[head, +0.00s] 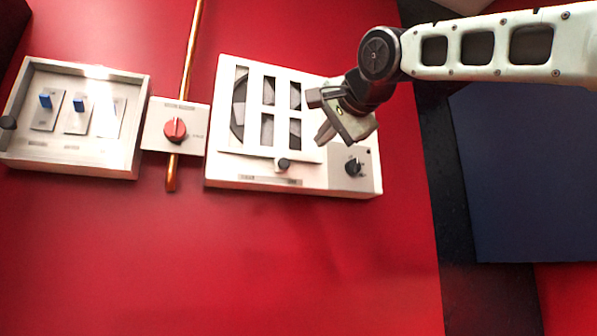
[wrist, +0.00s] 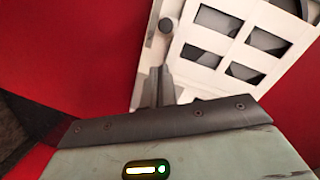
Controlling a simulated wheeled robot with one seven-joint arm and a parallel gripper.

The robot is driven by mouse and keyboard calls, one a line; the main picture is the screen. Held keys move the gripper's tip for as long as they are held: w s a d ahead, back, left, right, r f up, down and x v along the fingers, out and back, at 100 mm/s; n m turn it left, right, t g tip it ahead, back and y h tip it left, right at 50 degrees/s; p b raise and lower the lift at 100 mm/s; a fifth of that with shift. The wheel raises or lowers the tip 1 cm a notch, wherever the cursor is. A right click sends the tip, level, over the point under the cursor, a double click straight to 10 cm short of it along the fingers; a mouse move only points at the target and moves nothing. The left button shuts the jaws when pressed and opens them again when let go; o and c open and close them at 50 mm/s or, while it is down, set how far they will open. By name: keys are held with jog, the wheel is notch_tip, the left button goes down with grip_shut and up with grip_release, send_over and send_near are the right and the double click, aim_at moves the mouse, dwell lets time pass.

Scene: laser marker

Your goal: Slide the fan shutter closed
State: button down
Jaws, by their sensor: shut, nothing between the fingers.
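The fan unit is a white box (head: 222,172) in the middle of the head view. Its shutter (head: 232,150) is a pale slotted panel, and parts of the dark fan (head: 238,105) show through its openings. The shutter's small dark knob (head: 283,164) stands at the panel's front edge and also shows in the wrist view (wrist: 166,25). My gripper (head: 323,137) is above the right part of the unit, to the right of the knob and apart from it. Its fingers (wrist: 160,86) are together and empty, pointing toward the knob in the wrist view. My gripper hides the shutter's right end.
A black rotary dial (head: 353,167) sits on the unit's front right corner, close to my gripper. To the left are a red valve knob (head: 175,129) on a copper pipe (head: 191,50) and a tray of blue switches (head: 143,95). The red surface in front is clear.

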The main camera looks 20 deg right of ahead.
jog(key=shift+s+d+r+m+t+h, duration=0.2)
jog(key=shift+s+d+r+m, duration=0.1)
jog(key=shift+d+r, duration=0.25)
jog(key=shift+s+d+r+m+t+h, duration=0.1)
jog(key=shift+s+d+r+m+t, duration=0.2)
jog(key=shift+r, duration=0.35)
jog(key=shift+w, duration=0.15)
jog(key=p, duration=0.5)
send_near(298, 153)
jog(key=w+d, duration=0.2)
jog(key=w, duration=0.1)
jog(key=shift+w+a+f, duration=0.3)
jog(key=shift+a+f, duration=0.2)
jog(key=shift+a, duration=0.15)
jog(key=shift+w+a+f, duration=0.25)
jog(key=shift+a+f, duration=0.25)
jog(key=shift+a, duration=0.15)
jog(key=shift+w+a+f, duration=0.3)
jog(key=shift+a+f, duration=0.25)
jog(key=shift+a, duration=0.1)
